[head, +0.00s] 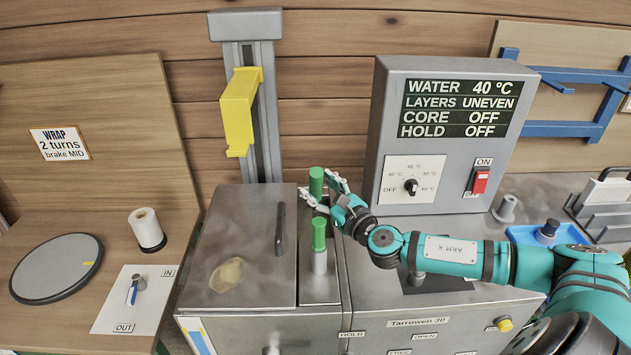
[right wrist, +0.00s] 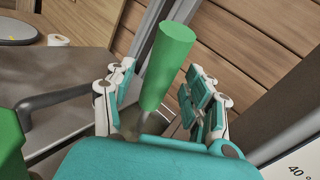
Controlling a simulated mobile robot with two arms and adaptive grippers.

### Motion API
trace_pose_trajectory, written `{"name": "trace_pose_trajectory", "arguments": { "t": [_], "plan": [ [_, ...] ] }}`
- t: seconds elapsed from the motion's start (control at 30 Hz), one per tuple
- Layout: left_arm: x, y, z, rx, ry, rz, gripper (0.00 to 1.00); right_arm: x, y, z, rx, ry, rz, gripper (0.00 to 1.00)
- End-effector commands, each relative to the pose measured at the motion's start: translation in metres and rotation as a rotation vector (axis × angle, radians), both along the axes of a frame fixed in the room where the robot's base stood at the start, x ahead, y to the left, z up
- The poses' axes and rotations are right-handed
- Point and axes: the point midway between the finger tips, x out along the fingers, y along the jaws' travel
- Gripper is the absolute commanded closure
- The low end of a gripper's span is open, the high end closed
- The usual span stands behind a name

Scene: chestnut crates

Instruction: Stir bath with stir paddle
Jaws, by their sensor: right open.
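Two upright green handles stand in the narrow strip right of the bath's closed metal lid (head: 240,245). The rear green handle (head: 316,180) stands between the spread fingers of my right gripper (head: 322,193). The front green handle (head: 319,234) sits on a grey metal stem, just in front of the gripper. I cannot tell for certain which handle is the stir paddle's. In the right wrist view the rear handle (right wrist: 167,60) is between the open fingers (right wrist: 158,100), with gaps on both sides. The water is hidden. My left gripper is not in view.
The control box (head: 440,140) reads water 40 °C, layers uneven, core off, hold off. A dark lid handle (head: 280,230) rises left of the green handles. A grey column with a yellow bracket (head: 238,110) stands behind. A turntable (head: 57,268) and white roll (head: 147,229) are left.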

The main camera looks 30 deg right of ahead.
Motion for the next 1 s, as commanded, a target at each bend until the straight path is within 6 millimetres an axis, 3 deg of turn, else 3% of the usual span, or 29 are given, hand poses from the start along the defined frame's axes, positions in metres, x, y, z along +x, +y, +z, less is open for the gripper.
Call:
{"name": "trace_pose_trajectory", "arguments": {
  "t": [0.2, 0.53, 0.9, 1.0],
  "plan": [
    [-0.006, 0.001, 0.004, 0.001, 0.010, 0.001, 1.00, 0.020, 0.000, 0.000, 0.001, 0.001, -0.002, 0.47],
    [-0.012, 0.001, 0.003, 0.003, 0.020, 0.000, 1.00, 0.022, 0.000, -0.001, 0.000, 0.002, 0.000, 0.48],
    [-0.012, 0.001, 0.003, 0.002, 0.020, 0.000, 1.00, 0.021, 0.000, -0.001, 0.000, 0.001, 0.000, 0.96],
    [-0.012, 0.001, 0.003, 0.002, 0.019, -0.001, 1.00, 0.021, 0.000, -0.001, 0.000, 0.002, 0.000, 1.00]
  ]
}}
